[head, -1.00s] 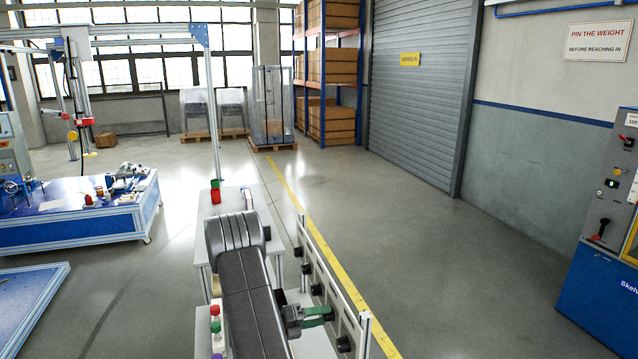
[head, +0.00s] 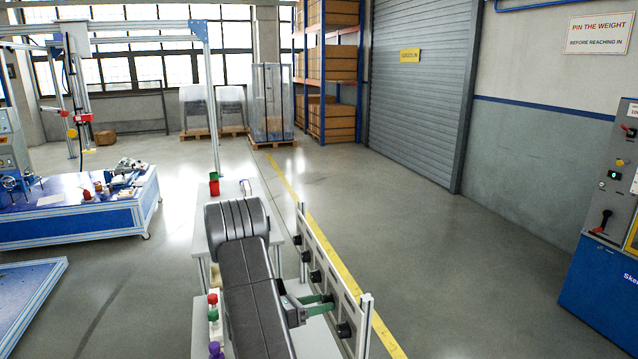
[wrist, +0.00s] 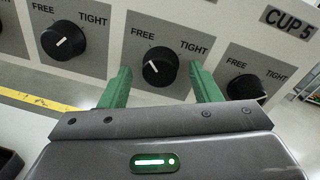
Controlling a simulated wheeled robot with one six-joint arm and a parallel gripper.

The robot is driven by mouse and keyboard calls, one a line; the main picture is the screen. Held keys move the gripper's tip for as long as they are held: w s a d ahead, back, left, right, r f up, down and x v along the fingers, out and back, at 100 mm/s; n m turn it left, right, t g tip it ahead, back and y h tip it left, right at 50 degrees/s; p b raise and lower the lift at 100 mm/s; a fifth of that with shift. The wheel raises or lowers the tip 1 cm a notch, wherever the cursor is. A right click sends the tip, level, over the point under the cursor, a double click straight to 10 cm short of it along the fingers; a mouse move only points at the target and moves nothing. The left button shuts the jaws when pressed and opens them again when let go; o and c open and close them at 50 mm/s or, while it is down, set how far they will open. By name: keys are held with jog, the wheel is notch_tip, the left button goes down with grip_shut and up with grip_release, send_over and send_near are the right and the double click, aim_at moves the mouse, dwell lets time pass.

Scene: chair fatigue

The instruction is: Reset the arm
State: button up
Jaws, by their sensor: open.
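My gripper (head: 322,304) is in the head view at the lower middle, in front of the knob panel (head: 330,268). In the wrist view its two green fingers (wrist: 161,88) are apart, one on each side of a black knob (wrist: 160,67). The white pointer on that knob aims up and left, toward FREE. I cannot tell whether the fingers touch the knob. Nothing is held clear of the panel. My dark arm (head: 250,290) hides part of the bench behind it.
More black knobs sit on the panel to the left (wrist: 64,40) and right (wrist: 246,86) of the middle one. A CUP 5 label (wrist: 289,22) is at the upper right. Colored bottles (head: 213,312) stand left of my arm. Open floor (head: 450,270) lies right of the panel.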

jog(key=m+b, duration=0.2)
jog(key=m, duration=0.3)
jog(key=shift+f, duration=0.15)
jog(key=shift+m, duration=0.3)
jog(key=shift+s, duration=0.1)
